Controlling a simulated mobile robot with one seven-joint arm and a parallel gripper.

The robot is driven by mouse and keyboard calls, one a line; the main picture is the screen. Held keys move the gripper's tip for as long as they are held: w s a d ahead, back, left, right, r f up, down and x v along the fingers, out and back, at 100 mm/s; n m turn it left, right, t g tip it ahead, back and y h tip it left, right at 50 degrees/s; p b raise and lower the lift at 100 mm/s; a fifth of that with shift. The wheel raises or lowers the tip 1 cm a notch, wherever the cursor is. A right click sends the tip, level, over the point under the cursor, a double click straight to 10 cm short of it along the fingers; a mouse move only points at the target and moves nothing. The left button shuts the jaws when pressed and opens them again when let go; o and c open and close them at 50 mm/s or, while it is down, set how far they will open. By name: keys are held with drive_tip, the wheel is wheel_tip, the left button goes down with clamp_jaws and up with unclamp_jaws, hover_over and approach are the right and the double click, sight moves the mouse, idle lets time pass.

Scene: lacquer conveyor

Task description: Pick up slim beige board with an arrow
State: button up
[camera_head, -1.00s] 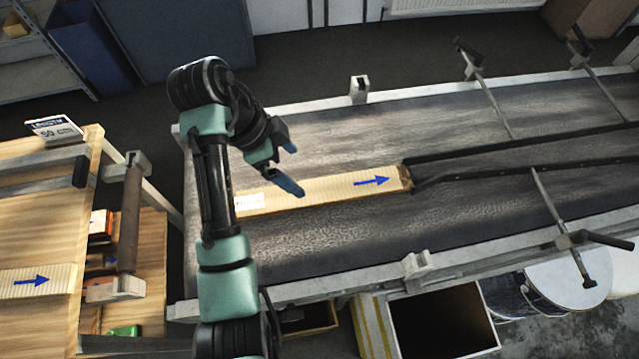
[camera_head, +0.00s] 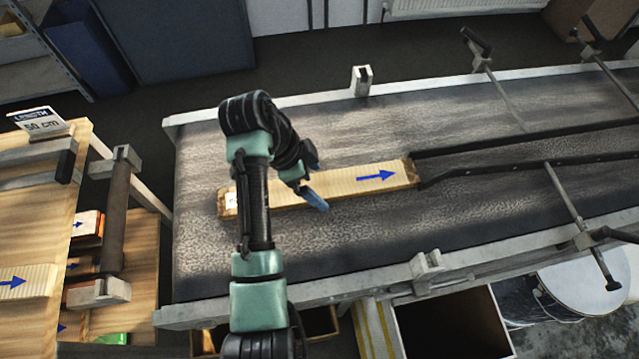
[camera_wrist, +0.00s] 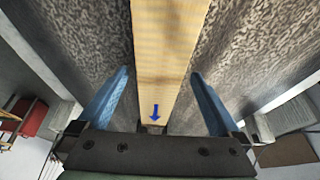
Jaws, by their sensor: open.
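The slim beige board (camera_head: 345,182) lies flat on the dark conveyor belt, with a blue arrow near its right end pointing right. My gripper (camera_head: 318,186) is over the middle of the board in the head view, and part of the arm hides some of its left half. In the wrist view the board (camera_wrist: 168,45) runs lengthwise between the two blue fingers of my gripper (camera_wrist: 160,90). The fingers are open, one on each side, with gaps to the board's edges. I cannot tell how high they are above the belt.
Black guide rails (camera_head: 520,145) converge near the board's right end. Metal side rails with clamps (camera_head: 427,272) edge the conveyor.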

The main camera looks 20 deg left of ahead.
drive_tip(key=shift+d+f, duration=0.15)
drive_tip(key=shift+f, duration=0.2)
drive_tip(key=shift+w+r, duration=0.1)
clamp_jaws()
